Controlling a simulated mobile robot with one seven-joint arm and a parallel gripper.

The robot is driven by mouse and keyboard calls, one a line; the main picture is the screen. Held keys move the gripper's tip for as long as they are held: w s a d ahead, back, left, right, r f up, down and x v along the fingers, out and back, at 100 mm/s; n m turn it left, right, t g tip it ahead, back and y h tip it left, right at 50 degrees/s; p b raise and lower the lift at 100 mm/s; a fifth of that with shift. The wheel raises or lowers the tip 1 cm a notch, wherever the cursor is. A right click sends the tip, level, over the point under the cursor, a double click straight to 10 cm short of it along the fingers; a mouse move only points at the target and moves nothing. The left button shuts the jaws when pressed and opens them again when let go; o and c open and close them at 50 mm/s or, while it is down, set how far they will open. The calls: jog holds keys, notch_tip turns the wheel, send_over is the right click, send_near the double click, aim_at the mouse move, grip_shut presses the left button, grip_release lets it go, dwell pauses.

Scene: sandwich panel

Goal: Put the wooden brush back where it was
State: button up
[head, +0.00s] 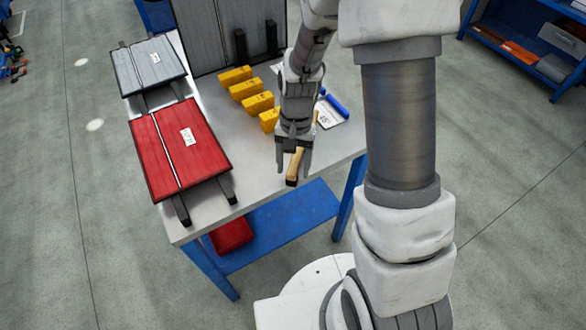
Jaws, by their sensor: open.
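The wooden brush (295,166) shows as a pale wooden piece with a darker near end, by the right front part of the grey table (262,200). My gripper (293,169) points down over it, with one finger to each side of the wood. The jaws are open, with a gap visible beside the brush. Part of the brush is hidden behind my gripper. I cannot tell whether the brush touches a finger or lies fully on the tabletop.
Several yellow blocks (246,89) stand in a row left of my gripper. A red panel (180,148) and a grey panel (148,66) rest on dark supports at the left. A blue-handled tool (336,106) and a white label lie at the right. The front tabletop is clear.

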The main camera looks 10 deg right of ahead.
jog(key=r, duration=0.3)
jog(key=w+r+p, duration=0.1)
jog(key=r, duration=0.6)
jog(key=shift+w+d+p, duration=0.2)
jog(key=shift+d+p, duration=0.15)
jog(key=shift+p, duration=0.05)
jog(key=s+d+r+n+t, duration=0.3)
jog(key=s+r+n+t, duration=0.2)
jog(key=s+r, duration=0.9)
notch_tip(320, 180, up, 5)
jog(key=shift+s+f+t+h, duration=0.1)
jog(key=shift+s+t+h, duration=0.3)
jog(key=shift+t, duration=0.7)
jog(key=shift+d, duration=0.1)
notch_tip(320, 180, up, 8)
jog(key=p, duration=0.8)
jog(key=shift+w, duration=0.1)
